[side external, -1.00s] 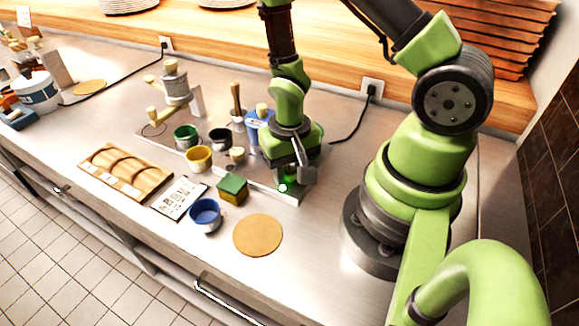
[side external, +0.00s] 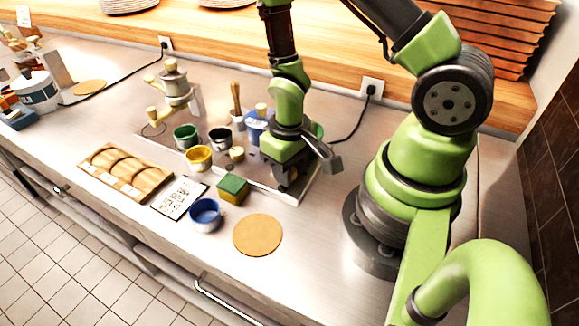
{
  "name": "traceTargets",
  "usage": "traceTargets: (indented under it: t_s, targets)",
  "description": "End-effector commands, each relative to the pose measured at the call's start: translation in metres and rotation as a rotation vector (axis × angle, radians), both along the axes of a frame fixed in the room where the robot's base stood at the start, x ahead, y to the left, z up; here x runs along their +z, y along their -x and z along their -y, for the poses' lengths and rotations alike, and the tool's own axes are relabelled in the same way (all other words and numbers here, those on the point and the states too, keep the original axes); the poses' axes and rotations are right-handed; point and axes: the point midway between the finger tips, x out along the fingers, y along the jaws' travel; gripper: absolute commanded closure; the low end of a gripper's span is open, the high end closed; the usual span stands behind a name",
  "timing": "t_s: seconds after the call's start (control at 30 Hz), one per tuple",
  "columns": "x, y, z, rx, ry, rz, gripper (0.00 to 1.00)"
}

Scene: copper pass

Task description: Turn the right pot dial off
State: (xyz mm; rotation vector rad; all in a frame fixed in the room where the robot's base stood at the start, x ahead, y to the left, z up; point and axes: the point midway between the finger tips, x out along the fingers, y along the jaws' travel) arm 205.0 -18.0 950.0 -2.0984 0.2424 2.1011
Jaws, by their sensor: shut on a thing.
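My gripper (side external: 285,182) points down at the right front part of a low metal station (side external: 310,186) in the side external view. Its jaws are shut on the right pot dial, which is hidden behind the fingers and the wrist. The dial's angle cannot be made out. A blue container (side external: 256,128) shows just behind and left of my wrist. My wrist covers much of the station's right end.
Yellow (side external: 199,158), green (side external: 186,137) and black (side external: 220,139) cups stand left of my gripper. A green-topped sponge block (side external: 233,190), a blue cup (side external: 205,214) and a round tan mat (side external: 257,236) lie in front. The counter right of the mat is clear.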

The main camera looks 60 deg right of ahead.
Motion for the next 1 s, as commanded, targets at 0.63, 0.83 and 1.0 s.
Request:
traceTargets:
  t_s: [0.63,0.83,1.0]
  targets:
    - [0.0004,-0.0014,0.0001,0.517,0.0,0.005,0.93]
    - [0.0004,-0.0015,0.0,0.59,0.002,0.006,0.93]
    - [0.0004,-0.0016,0.0001,0.619,0.002,0.006,0.93]
